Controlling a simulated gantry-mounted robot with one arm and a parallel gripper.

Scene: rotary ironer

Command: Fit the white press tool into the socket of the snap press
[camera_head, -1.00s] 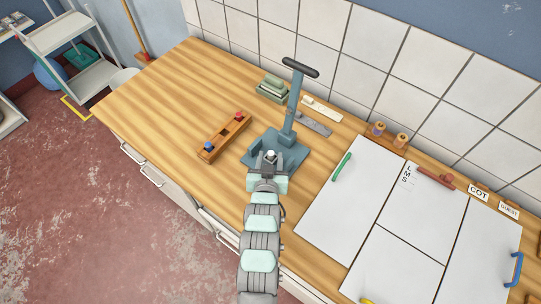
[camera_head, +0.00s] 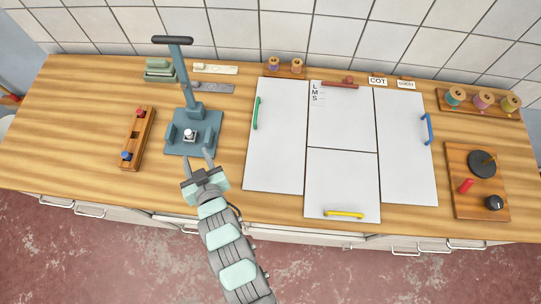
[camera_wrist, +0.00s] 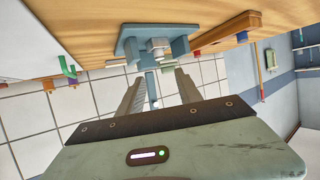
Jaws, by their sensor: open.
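The blue-grey snap press (camera_head: 205,133) stands on the wooden worktop, its post and dark handle rising at the back. The white press tool (camera_head: 190,134) stands upright on the press base, where the socket is; I cannot tell how deep it sits. It also shows in the wrist view (camera_wrist: 157,44), between the uprights of the press. My gripper (camera_head: 196,160) is open and empty at the front edge of the press, its fingertips just short of the white tool. In the wrist view, my gripper (camera_wrist: 158,82) points at the press with nothing between its fingers.
A wooden rack (camera_head: 138,138) with a red and a blue piece lies left of the press. White panels (camera_head: 276,140) with coloured handles lie to the right. Green blocks (camera_head: 158,70) and flat strips (camera_head: 214,69) lie behind. The worktop's far left is clear.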

